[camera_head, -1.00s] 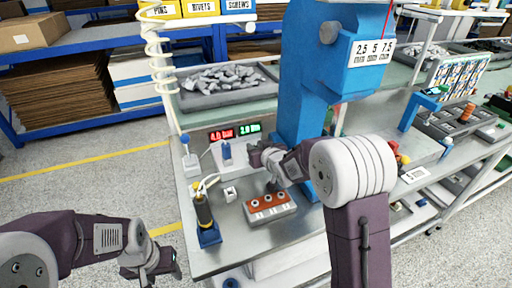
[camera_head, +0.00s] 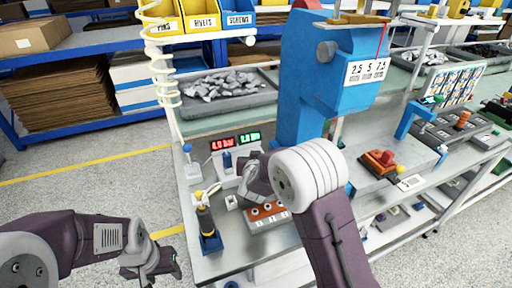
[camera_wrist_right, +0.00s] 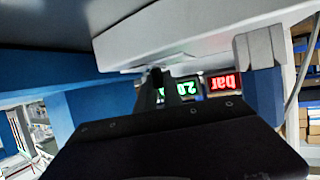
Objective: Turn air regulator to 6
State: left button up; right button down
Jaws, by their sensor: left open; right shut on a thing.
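The air regulator appears to be the white unit with a blue knob (camera_head: 227,160) on the bench, below a red bar display (camera_head: 222,143) and a green display (camera_head: 249,138). The red digits are too small to read surely. My right gripper (camera_head: 250,168) is at the right side of this unit, largely hidden by its own wrist. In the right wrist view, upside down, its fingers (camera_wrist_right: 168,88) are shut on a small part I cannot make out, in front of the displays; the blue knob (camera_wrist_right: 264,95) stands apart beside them. My left gripper (camera_head: 165,262) is open and empty, left of the bench.
An orange block with round holes (camera_head: 262,215) lies just below my right wrist. A yellow-black tool in a blue stand (camera_head: 207,225) is at the front left. The blue press (camera_head: 305,85) rises behind. A red-orange device (camera_head: 380,162) sits at the right.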

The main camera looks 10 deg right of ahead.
jog(key=m+h+p, duration=0.1)
jog(key=h+p, duration=0.1)
jog(key=p, duration=0.1)
jog(key=shift+r+m+g+p, duration=0.3)
jog(key=shift+m, duration=0.1)
pick_arm(q)
notch_tip(320, 180, up, 7)
jog(key=p, duration=0.1)
jog(key=shift+p, duration=0.4)
pick_arm(e)
jog(key=shift+f+m+h, duration=0.2)
jog(key=shift+m+h, duration=0.4)
jog(key=shift+h, duration=0.1)
jog(key=c, duration=1.5)
grip_release()
